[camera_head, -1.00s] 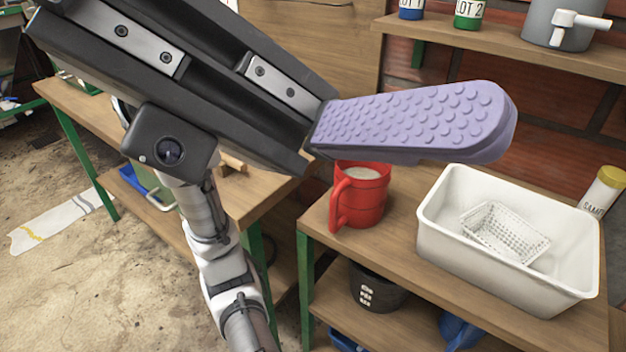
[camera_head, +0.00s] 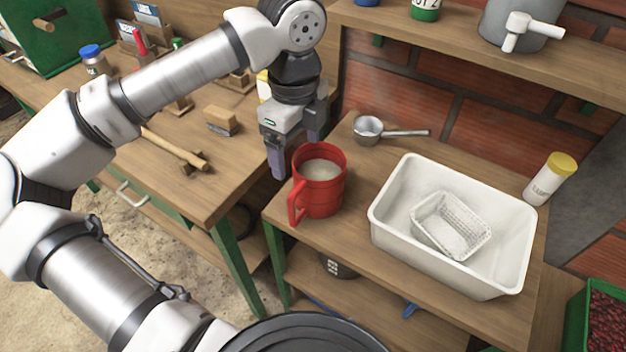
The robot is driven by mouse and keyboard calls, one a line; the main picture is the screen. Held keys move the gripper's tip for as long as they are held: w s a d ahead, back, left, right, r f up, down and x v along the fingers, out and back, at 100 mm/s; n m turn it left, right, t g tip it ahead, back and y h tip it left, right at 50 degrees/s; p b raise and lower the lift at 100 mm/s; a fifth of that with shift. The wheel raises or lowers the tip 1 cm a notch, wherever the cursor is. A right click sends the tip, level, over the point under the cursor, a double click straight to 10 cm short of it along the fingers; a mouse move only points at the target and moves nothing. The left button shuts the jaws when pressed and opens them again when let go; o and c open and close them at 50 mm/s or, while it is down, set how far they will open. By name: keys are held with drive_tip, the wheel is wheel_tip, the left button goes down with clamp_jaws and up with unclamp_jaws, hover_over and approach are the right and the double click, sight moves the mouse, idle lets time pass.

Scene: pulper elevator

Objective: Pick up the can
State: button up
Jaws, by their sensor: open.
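A red can-like jug (camera_head: 318,190) with a side handle stands upright near the left edge of the wooden bench, holding something pale. My gripper (camera_head: 296,150) points down at its back left, with purple fingers apart and nothing seen between them. The left finger is beside the jug's rim; the other is at the rim's far side and partly hidden. I cannot tell whether either touches. A green can (camera_head: 426,10) marked with a lot label and a blue can (camera_head: 367,2) are on the upper shelf, cut off by the frame.
A white tub (camera_head: 390,226) holding a small basket (camera_head: 470,215) is right of the jug. A metal scoop (camera_head: 372,130) lies behind it. A yellow-capped bottle (camera_head: 550,180) stands at right. A mallet (camera_head: 180,152) and wooden block (camera_head: 221,121) lie on the left bench.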

sight(297, 187)
wheel_tip(297, 187, down, 7)
drive_tip(key=shift+s+d+p, duration=0.1)
drive_tip(key=shift+p, duration=0.55)
drive_tip(key=f, duration=0.1)
drive_tip(key=f+p, duration=0.1)
drive_tip(key=f, duration=0.1)
drive_tip(key=f+p, duration=0.1)
drive_tip(key=shift+w+a+f, duration=0.15)
drive_tip(key=shift+w+a, duration=0.05)
drive_tip(key=shift+a, duration=0.05)
drive_tip(key=shift+f, duration=0.65)
drive_tip(key=shift+w, duration=0.1)
clamp_jaws()
